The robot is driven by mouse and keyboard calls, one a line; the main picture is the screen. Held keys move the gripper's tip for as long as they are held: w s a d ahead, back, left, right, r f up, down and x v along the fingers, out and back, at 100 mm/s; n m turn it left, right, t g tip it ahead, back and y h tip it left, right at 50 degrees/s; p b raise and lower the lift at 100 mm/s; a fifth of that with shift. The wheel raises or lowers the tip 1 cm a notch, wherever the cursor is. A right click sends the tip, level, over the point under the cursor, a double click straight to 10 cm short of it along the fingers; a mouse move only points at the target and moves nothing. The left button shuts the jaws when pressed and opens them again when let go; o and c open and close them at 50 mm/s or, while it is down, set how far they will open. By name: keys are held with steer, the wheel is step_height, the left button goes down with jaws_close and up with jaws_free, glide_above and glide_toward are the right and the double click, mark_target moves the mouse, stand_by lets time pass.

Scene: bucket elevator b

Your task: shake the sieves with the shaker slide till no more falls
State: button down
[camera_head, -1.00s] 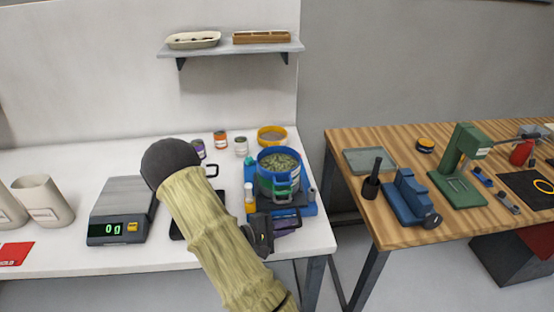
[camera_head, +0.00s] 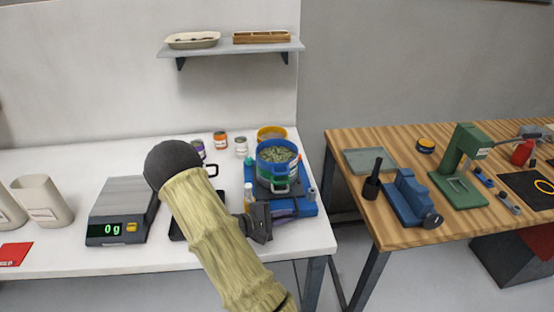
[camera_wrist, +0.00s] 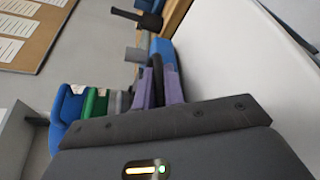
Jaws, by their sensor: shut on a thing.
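The sieve stack (camera_head: 279,163) stands upright on the blue shaker base (camera_head: 306,208) at the table's right end. Its top sieve is blue and holds grey-green granular material; a green ring and a grey part show below. In the wrist view the stack is on its side at the left (camera_wrist: 75,110). My gripper (camera_head: 288,213) is at the front of the shaker. In the wrist view its purple fingers (camera_wrist: 163,85) are shut around a dark handle (camera_wrist: 155,72), which appears to be the shaker slide's. Whether material is falling through the sieves cannot be seen.
A yellow-rimmed dish (camera_head: 271,133) is close behind the stack. Small jars (camera_head: 220,140) stand to its left. A scale (camera_head: 120,212) reads 0 g, with beige cups (camera_head: 42,201) farther left. A wooden bench (camera_head: 340,148) with tools stands to the right, across a gap.

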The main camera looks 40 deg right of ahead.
steer(key=shift+s+a+b, duration=0.2)
steer(key=shift+s+a, duration=0.4)
steer(key=shift+s, duration=0.35)
steer(key=shift+s+a+b, duration=0.2)
steer(key=shift+s+a, duration=0.35)
steer(key=shift+s, duration=0.4)
steer(key=shift+w, duration=0.1)
steer(key=shift+w+d, duration=0.6)
steer(key=shift+w, duration=0.35)
steer(key=shift+w+d, duration=0.6)
steer(key=shift+w, duration=0.35)
